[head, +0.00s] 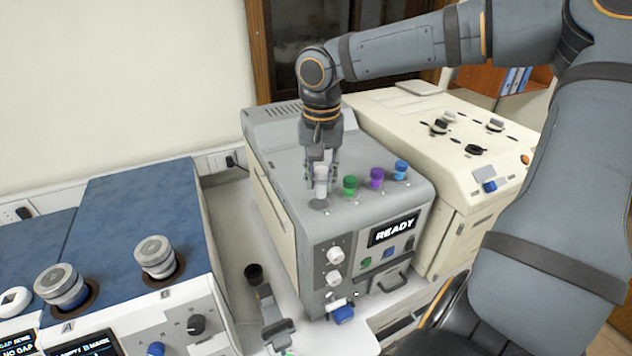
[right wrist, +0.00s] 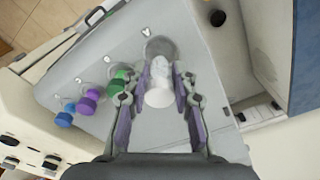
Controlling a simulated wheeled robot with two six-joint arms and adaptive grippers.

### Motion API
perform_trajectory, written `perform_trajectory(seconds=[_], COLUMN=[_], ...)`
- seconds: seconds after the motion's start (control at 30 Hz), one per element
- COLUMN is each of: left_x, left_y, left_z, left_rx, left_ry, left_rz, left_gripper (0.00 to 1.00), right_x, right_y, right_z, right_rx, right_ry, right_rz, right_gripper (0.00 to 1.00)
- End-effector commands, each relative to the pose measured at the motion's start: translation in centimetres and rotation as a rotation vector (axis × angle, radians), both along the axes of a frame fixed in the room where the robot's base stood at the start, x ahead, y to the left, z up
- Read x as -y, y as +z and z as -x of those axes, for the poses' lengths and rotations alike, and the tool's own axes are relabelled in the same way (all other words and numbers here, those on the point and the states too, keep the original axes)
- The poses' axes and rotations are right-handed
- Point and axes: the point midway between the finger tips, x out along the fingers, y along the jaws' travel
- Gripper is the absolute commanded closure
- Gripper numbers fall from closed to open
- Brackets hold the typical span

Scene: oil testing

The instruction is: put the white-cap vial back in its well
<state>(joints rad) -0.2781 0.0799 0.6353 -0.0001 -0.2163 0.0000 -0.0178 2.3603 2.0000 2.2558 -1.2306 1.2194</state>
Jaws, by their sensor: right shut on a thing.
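The white-cap vial (head: 321,182) is upright between the fingers of my right gripper (head: 322,172), over the top of the grey machine (head: 265,140). The right gripper is shut on it. In the right wrist view the white cap (right wrist: 159,90) sits between the two fingers, with a round dark-grey well (right wrist: 160,47) beside its far end. I cannot tell whether the vial's lower end is inside the well. Green (head: 350,186), purple (head: 376,178) and blue (head: 400,170) capped vials stand in a row to the right. My left gripper is not clearly in view.
The machine's display reads READY (head: 394,230). A blue-topped machine (head: 130,215) with two round silver knobs stands at left. A cream machine (head: 440,140) stands at right. A dark-topped device (head: 262,290) sits on the white bench in front.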

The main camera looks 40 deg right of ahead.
Motion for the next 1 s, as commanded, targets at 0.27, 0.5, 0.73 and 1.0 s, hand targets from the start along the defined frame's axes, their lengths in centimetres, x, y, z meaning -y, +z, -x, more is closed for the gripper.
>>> perform_trajectory(seconds=[0.27,0.5,0.73,1.0], left_x=[0.0,0.0,0.0,0.0], left_y=[0.1,0.7,0.8,0.7], left_z=[3.3,4.3,1.7,2.2], left_rx=[-0.05,-0.065,-0.026,-0.034], left_ry=[0.002,0.003,0.001,0.001], left_rz=[0.0,0.0,0.0,0.0], left_gripper=[1.0,1.0,1.0,1.0], right_x=[-0.4,-0.7,-0.6,-0.6], right_y=[-0.7,-4.1,-4.1,-4.1], right_z=[-0.5,-0.6,-0.7,-0.7], right_rx=[-0.001,0.0,0.004,0.002], right_ry=[0.0,0.0,0.0,0.0], right_rz=[0.001,-0.004,0.0,0.0], right_gripper=[1.0,1.0,0.65,0.51])
